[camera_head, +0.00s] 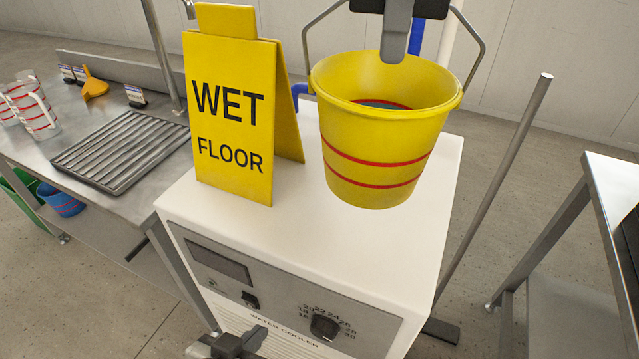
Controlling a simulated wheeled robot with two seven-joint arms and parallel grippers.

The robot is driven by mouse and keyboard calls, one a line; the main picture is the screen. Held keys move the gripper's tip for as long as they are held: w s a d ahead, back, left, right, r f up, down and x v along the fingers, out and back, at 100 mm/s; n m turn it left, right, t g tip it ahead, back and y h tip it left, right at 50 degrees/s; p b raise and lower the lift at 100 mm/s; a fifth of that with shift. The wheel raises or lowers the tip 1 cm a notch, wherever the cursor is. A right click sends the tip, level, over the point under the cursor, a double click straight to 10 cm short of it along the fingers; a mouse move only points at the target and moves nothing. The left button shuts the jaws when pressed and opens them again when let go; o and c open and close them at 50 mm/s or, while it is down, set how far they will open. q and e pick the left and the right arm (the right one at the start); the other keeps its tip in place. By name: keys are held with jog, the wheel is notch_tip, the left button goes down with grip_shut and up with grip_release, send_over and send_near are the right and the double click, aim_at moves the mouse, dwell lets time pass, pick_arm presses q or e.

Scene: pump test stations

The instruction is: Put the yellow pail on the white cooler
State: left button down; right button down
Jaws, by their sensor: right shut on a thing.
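The yellow pail (378,140) with red stripes hangs upright by its raised grey handle. My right gripper (398,30), at the top of the view, is shut on that handle; the grip point itself is partly hidden. The pail is in front of the white top of the cooler (300,225), to the right of the wet floor sign. I cannot tell if its base touches the top. My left gripper (228,345) is at the bottom edge, in front of the cooler's front panel, partly cut off; its jaws are not clear.
A yellow wet floor sign (232,110) stands on the cooler's left part. A steel bench (60,150) at left holds a ribbed tray (122,150), striped jugs (32,105) and an orange funnel (93,84). A grey pole (495,190) and another table (610,190) are at right.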

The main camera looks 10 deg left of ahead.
aim_at(353, 111)
jog(key=w+a+m, duration=0.3)
jog(key=w, duration=0.1)
jog(key=shift+w+f+p, duration=0.2)
jog(key=shift+f+p, duration=0.1)
jog(key=shift+f, duration=5.05)
jog(key=shift+f, duration=0.15)
jog(key=c, duration=1.7)
grip_release()
jog(key=shift+f, duration=0.15)
jog(key=shift+c, duration=0.2)
jog(key=shift+o, duration=1.2)
